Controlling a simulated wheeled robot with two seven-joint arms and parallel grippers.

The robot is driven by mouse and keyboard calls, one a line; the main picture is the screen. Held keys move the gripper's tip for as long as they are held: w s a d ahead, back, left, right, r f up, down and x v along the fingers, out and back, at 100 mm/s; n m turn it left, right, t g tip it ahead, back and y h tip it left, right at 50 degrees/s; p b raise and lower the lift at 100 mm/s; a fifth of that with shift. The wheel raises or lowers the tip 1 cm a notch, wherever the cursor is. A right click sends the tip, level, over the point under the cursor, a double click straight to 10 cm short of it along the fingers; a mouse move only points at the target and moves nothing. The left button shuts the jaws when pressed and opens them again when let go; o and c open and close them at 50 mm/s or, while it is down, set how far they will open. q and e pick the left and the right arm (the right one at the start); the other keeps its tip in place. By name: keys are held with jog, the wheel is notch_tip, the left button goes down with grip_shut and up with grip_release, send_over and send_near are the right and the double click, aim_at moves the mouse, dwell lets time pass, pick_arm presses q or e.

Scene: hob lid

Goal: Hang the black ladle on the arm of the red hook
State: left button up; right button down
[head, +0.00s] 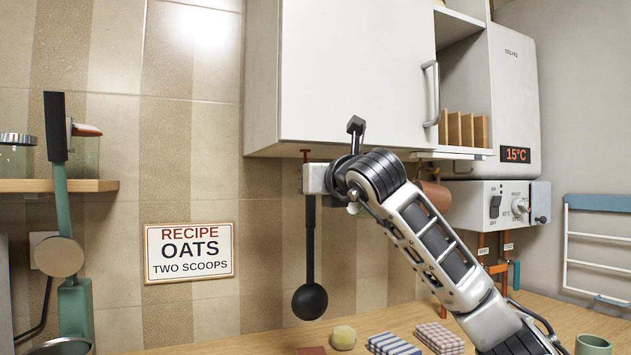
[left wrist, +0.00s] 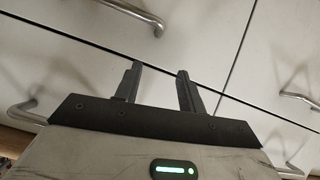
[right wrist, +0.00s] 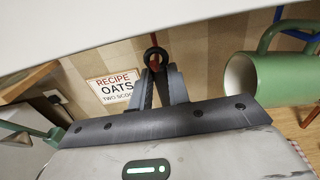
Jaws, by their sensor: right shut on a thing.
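The black ladle (head: 310,300) hangs upright, bowl down, from my right gripper (head: 312,182), just below the wall cabinet's underside. The gripper is shut on the upper handle. The red hook (head: 305,153) shows as a small red piece under the cabinet, just above the gripper. In the right wrist view the ladle's ring (right wrist: 156,52) sticks up beyond the fingertips (right wrist: 157,80), with red showing in or behind it. I cannot tell whether the ring is around the hook's arm. My left gripper (left wrist: 155,88) is open and empty, in front of white cabinet fronts.
The wall cabinet (head: 355,75) is close above my right gripper. A green mug (right wrist: 265,75) is to the right in the right wrist view. A recipe sign (head: 189,252) is on the tiled wall. A yellowish ball (head: 343,338) and folded cloths (head: 400,343) lie on the counter below.

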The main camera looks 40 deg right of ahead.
jog(key=c, duration=1.3)
grip_release()
jog(key=shift+o, duration=0.2)
jog(key=b+v, duration=0.3)
jog(key=v, duration=1.3)
jog(key=shift+a, duration=0.1)
